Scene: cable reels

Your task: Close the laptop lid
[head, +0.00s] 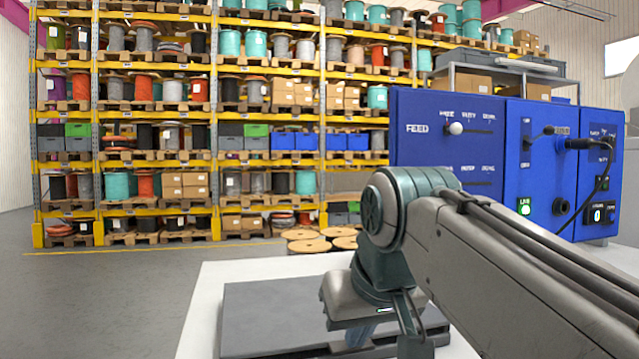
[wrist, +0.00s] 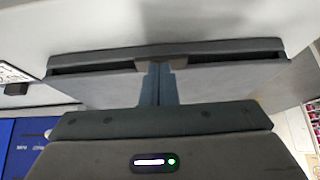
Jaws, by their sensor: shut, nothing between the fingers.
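The laptop (head: 265,315) is a dark grey slab on a white table. Its lid lies flat or almost flat over the base; I cannot tell whether it is fully down. In the wrist view the laptop (wrist: 100,82) shows as a wide grey panel with a thicker dark edge and narrow dark gaps along it. My gripper (head: 362,332) is over the right part of the laptop, pointing down. Its fingers (wrist: 159,80) are together and empty, over the laptop's middle close to that edge. I cannot tell whether they touch it. My arm hides the laptop's right side.
The white table (head: 215,285) has bare room left of the laptop. A blue control panel (head: 470,165) with a lever, cables and sockets stands behind my arm on the right. Tall shelves (head: 215,120) of cable reels stand farther back, with wooden reels (head: 310,245) on the floor.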

